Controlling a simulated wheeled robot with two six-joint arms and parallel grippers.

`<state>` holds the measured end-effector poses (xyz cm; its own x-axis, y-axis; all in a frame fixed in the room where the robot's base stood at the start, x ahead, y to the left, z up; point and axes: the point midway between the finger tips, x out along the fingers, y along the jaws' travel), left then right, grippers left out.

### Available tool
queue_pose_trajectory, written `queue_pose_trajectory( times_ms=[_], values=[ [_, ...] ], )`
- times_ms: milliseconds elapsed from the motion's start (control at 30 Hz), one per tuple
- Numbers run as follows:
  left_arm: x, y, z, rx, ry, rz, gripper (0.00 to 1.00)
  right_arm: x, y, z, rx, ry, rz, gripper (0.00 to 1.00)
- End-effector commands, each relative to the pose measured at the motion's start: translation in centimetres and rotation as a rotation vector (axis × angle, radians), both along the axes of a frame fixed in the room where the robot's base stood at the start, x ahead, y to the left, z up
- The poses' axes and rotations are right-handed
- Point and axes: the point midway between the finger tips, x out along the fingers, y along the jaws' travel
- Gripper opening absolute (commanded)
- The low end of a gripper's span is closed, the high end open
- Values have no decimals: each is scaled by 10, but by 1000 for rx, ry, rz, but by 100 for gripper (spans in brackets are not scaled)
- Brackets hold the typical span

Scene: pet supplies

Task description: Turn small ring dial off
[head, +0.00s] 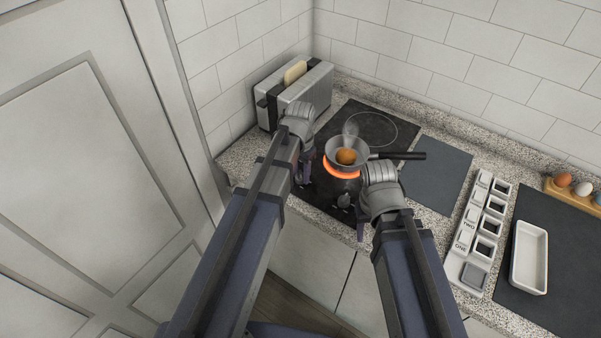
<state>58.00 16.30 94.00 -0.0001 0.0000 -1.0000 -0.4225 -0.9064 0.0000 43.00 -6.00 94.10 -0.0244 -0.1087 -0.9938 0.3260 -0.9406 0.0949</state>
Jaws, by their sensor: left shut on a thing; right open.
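The black hob (323,204) has a front ring (342,171) glowing orange under a small pan (333,152). The pan holds something orange-brown, and steam rises from it. A dark dial (344,200) shows on the hob's front part. My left gripper (305,176) points down at the hob's left side, left of the pan. It is shut on what looks like another dial, mostly hidden by the gripper; I cannot read its setting. My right gripper (361,230) is open and empty by the counter's front edge, below the pan handle.
The pan handle (405,156) sticks out to the right above my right wrist. A toaster (301,91) with bread stands behind my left gripper. The back ring (372,128) is dark and empty. To the right are a dark board (440,174), white labelled blocks (467,229) and a white dish (529,257).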

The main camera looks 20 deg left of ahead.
Motion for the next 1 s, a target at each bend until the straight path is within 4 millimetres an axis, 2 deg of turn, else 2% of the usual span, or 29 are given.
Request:
queue_pose_trajectory(
  times_ms=[33,300,667,1000],
  values=[
    [0,0,0,0,0,0,28,0,0,0,0,0,0,50],
    [0,0,0,0,0,0,0,0,0,0,0,0,0,50],
    [0,0,0,0,0,37,0,0,0,0,0,0,0,50],
    [0,0,0,0,0,276,0,0,0,0,0,0,0,50]
  ],
)
